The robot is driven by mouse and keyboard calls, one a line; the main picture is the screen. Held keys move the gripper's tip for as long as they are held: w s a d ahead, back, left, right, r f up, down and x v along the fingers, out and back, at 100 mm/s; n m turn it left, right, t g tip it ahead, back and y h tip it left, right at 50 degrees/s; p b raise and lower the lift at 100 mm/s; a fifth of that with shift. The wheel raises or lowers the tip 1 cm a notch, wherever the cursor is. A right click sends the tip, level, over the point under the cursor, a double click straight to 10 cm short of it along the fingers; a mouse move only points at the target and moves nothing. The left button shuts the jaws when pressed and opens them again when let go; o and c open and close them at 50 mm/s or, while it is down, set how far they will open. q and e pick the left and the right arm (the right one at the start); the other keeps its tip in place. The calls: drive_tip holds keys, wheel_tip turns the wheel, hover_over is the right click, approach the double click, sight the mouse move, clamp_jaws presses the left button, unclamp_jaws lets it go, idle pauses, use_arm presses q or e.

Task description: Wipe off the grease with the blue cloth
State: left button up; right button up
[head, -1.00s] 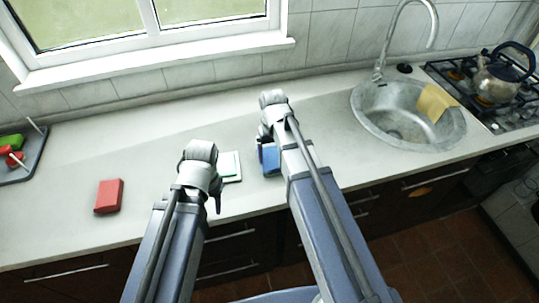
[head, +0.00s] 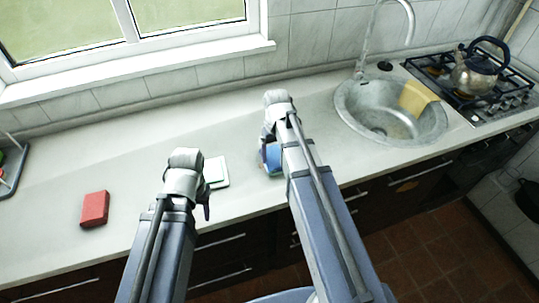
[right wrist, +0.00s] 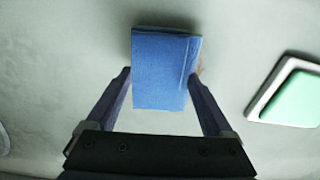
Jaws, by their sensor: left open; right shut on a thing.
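The blue cloth (head: 273,158) is a folded block over the counter in the head view, partly hidden by my right arm. In the right wrist view the blue cloth (right wrist: 163,70) sits between the two fingers of my right gripper (right wrist: 160,100), which is shut on it. A faint brownish mark (right wrist: 201,69) shows at the cloth's right edge; I cannot tell if it is grease. My left gripper (head: 206,205) is open and empty above the front of the counter, left of the cloth. Its fingers are mostly hidden.
A white-and-green pad (head: 215,172) lies between my grippers. A red block (head: 94,209) lies at left. The sink (head: 345,107) holds a yellow cloth (head: 416,97) over its rim. A kettle (head: 476,72) stands on the stove. An orange-brown patch (head: 404,186) marks a cabinet front.

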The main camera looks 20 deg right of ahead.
drive_tip(key=shift+d, duration=0.25)
use_arm(q)
drive_tip(key=shift+r, duration=0.1)
use_arm(e)
drive_tip(key=shift+r, duration=0.1)
use_arm(q)
drive_tip(key=shift+f, duration=0.2)
use_arm(e)
drive_tip(key=shift+s+a, duration=0.15)
drive_tip(key=shift+a, duration=1.75)
drive_tip(key=shift+a, duration=1.9)
use_arm(q)
drive_tip(key=shift+r, duration=0.1)
wheel_tip(320, 180, up, 6)
drive_tip(key=p, duration=0.6)
use_arm(e)
wheel_tip(320, 180, up, 6)
drive_tip(key=shift+d+f, duration=0.1)
drive_tip(key=shift+d, duration=0.05)
